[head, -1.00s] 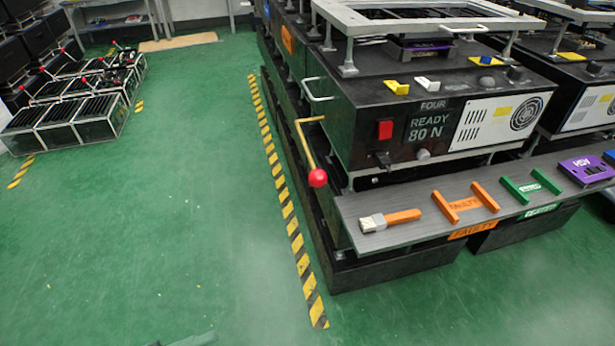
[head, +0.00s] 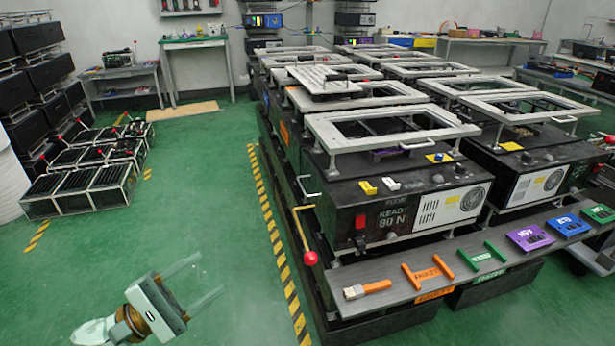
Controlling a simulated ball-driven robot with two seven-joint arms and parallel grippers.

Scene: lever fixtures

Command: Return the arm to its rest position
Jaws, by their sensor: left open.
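My left gripper (head: 206,279) is in the lower left of the head view. Its two fingers are spread apart and nothing is between them. It hangs over the green floor, to the left of the striped tape and apart from the bench. A yellow lever with a red ball knob (head: 310,258) sticks out from the near left corner of the fixture (head: 405,205). The knob hangs low, and the gripper is well to its left. My right gripper does not show.
A grey shelf (head: 440,283) along the fixture's front holds a brush (head: 367,289), orange and green handles and a purple block (head: 529,237). Black-and-yellow tape (head: 276,240) runs along the bench's left side. Black crates (head: 80,190) stand at the left. The green floor between is clear.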

